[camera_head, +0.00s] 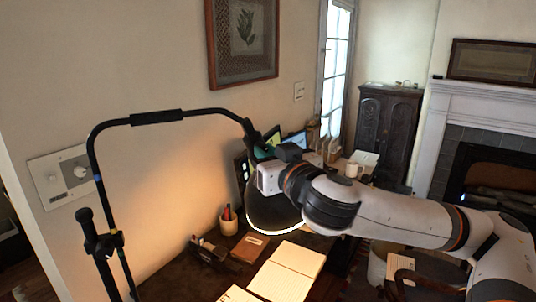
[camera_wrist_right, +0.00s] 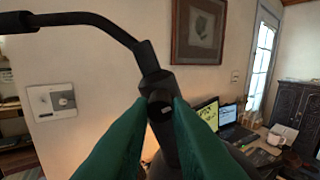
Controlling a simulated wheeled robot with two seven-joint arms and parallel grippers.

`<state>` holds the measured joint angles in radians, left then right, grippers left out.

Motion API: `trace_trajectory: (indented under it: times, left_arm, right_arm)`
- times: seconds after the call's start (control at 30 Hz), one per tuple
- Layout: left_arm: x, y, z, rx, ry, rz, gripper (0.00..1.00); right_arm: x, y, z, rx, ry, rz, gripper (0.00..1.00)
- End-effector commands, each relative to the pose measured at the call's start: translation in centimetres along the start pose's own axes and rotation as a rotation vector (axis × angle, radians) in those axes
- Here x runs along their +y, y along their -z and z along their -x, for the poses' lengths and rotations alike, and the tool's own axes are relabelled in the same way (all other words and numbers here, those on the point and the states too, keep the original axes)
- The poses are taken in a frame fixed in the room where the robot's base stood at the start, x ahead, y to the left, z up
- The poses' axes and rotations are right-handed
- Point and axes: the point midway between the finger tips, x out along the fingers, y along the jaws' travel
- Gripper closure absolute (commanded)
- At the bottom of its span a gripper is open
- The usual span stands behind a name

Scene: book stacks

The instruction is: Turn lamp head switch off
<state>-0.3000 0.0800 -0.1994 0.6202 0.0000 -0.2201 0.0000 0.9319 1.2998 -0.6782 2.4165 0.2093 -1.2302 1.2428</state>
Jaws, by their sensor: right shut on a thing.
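The black desk lamp has a jointed arm (camera_head: 157,117) that rises at the left and bends down to its lamp head (camera_head: 272,214). The head's rim glows white, and warm light falls on the wall and desk. In the wrist view, the switch (camera_wrist_right: 160,109) is a dark part with a small light mark on the neck above the head. My right gripper (camera_head: 261,151) is at this neck. Its green fingers (camera_wrist_right: 160,112) are shut on the lamp head, one on each side of the switch. My right forearm hides part of the head. My left gripper is out of view.
The desk holds a pen cup (camera_head: 228,221), a brown box (camera_head: 250,247), an open notebook (camera_head: 288,271) and a white mug (camera_head: 352,168). A wall panel (camera_head: 72,176) is behind the lamp arm. A dark cabinet (camera_head: 388,125) and a fireplace stand farther back.

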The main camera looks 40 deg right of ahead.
Motion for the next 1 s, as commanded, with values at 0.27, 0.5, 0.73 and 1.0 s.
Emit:
trace_trajectory:
  times: [0.27, 0.5, 0.73, 1.0]
  left_arm:
    - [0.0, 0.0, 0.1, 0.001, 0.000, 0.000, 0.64]
    - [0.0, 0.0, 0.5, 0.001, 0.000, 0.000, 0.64]
    - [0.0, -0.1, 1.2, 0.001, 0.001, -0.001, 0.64]
    - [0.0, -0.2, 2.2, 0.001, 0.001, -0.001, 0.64]
  right_arm:
    - [-0.1, -0.1, 0.0, 0.004, 0.001, 0.204, 1.00]
    - [-0.1, -0.2, 0.0, 0.009, 0.002, 0.432, 1.00]
    - [-0.1, -0.4, 0.0, 0.014, 0.003, 0.650, 1.00]
    - [-0.1, -0.5, 0.0, 0.019, 0.005, 0.907, 1.00]
